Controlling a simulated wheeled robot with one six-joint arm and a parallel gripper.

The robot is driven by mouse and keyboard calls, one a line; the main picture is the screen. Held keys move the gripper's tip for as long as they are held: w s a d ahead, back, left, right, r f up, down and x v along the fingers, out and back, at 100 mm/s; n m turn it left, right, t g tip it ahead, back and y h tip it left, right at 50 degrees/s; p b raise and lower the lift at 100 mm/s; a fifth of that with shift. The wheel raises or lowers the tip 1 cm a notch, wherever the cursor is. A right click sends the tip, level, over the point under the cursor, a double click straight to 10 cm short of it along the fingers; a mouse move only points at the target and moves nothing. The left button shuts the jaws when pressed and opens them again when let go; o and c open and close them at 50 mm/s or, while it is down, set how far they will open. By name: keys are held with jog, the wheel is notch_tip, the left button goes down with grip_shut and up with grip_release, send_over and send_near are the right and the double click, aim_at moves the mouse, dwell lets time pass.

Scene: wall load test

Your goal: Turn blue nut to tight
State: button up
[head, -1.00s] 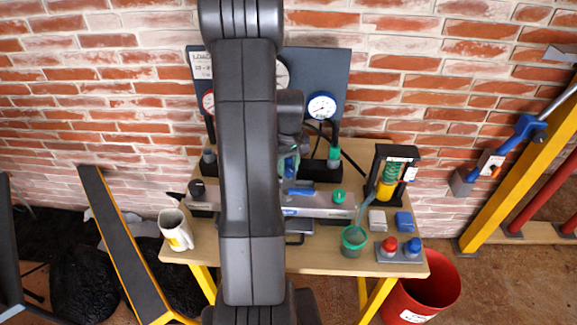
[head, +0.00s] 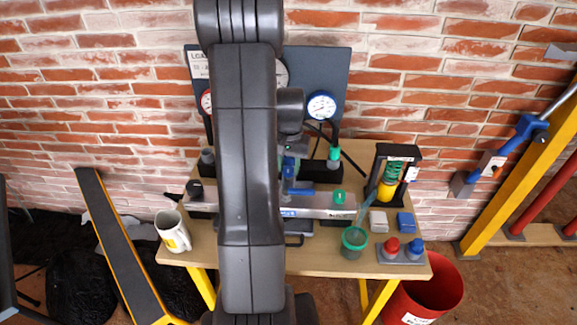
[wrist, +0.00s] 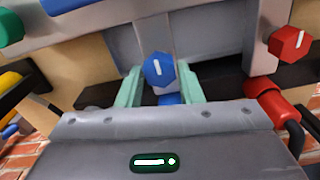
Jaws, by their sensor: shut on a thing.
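The blue nut (wrist: 158,71) is in the middle of the wrist view, with a short white line on its face, near upright. My gripper (wrist: 163,80) has its two pale green fingers on either side of the nut and is shut on it. Another blue part (wrist: 169,98) shows just below the nut between the fingers. A red nut (wrist: 290,43) is to the right and a green nut (wrist: 10,27) to the left in the wrist view. In the head view my arm hides much of the bench middle; the green nut (head: 339,197) shows on the grey beam (head: 325,212).
The wooden table (head: 270,263) carries a white mug (head: 171,232) at the left. A green cup (head: 354,240), a spring stand (head: 391,177) and a red-and-blue knob block (head: 401,254) stand at the right. A gauge panel (head: 335,75) stands behind. A red bucket (head: 436,290) is on the floor.

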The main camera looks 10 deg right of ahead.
aim_at(290, 168)
dwell(0.4)
jog(key=o, duration=1)
jog(key=shift+r, duration=0.1)
notch_tip(290, 168, up, 14)
jog(key=shift+d+f, duration=0.15)
notch_tip(290, 168, down, 14)
jog(key=shift+r, duration=0.1)
dwell(0.4)
